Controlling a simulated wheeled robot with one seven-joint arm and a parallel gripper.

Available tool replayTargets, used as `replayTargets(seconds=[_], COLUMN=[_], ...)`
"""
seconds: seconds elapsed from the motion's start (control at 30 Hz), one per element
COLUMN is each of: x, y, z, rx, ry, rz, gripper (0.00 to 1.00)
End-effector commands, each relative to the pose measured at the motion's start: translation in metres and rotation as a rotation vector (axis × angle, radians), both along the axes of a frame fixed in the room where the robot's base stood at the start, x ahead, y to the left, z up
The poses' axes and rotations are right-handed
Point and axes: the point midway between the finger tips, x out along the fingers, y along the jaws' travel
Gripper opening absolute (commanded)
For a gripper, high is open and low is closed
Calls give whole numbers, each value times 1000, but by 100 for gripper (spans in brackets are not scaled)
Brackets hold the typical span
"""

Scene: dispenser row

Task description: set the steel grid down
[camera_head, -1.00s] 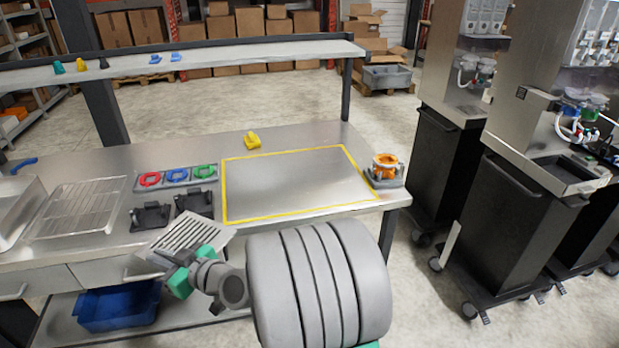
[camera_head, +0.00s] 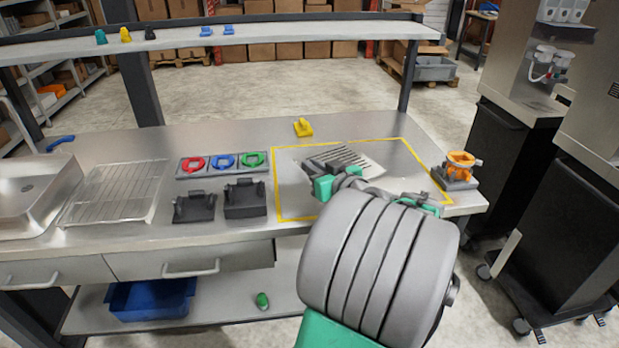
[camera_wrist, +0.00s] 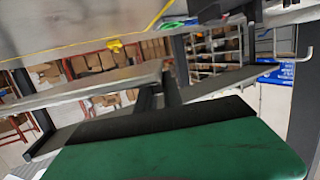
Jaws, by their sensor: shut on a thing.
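The steel grid (camera_head: 358,158) is a slotted plate. In the head view it shows over the yellow-outlined area (camera_head: 277,200) of the steel bench, and I cannot tell whether it touches the surface. My gripper (camera_head: 328,178) is shut on the grid's near left edge; my arm hides part of the outlined area. In the wrist view a green finger pad (camera_wrist: 180,150) fills the lower part, and the grid is not clearly seen there.
A yellow piece (camera_head: 303,127) stands behind the outline. An orange part on a grey base (camera_head: 459,170) stands at the right. Left are red, blue and green rings (camera_head: 223,162), two black holders (camera_head: 245,198) and a wire rack (camera_head: 112,192). A shelf (camera_head: 270,32) spans the back.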

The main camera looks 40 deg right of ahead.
Motion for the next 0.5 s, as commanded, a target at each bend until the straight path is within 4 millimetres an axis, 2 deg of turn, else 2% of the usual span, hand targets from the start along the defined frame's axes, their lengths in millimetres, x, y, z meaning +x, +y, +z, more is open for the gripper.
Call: replayTargets(seconds=[0.1,0.2,0.3,0.5], x=[36,54,70,85], y=[-4,-8,-11,-14], z=[-14,-40,-58,-80], rx=[3,4,3,1], ry=[1,2,0,2], rz=[7,4,4,4], gripper=[0,0,0,0])
